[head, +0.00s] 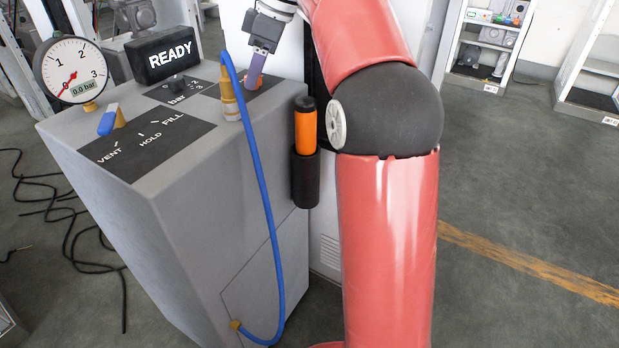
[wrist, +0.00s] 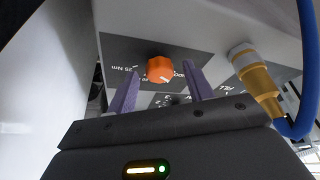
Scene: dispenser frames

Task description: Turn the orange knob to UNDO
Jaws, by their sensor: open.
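The orange knob (wrist: 159,68) sits on a dark label plate in the wrist view. It has a white mark on its lower right part. "25 Nm" is printed left of it; the lettering to its right is partly covered by a finger. My gripper (wrist: 161,72) is open, with one purple finger on each side of the knob; I cannot tell whether either touches it.
A brass fitting (head: 230,100) with a blue hose (head: 262,190) stands close by my gripper. A gauge (head: 72,70) reads 0.0 bar, a display (head: 160,54) says READY, and a blue lever (head: 108,120) stands near VENT. An orange-and-black tool (head: 305,130) hangs in a side holder.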

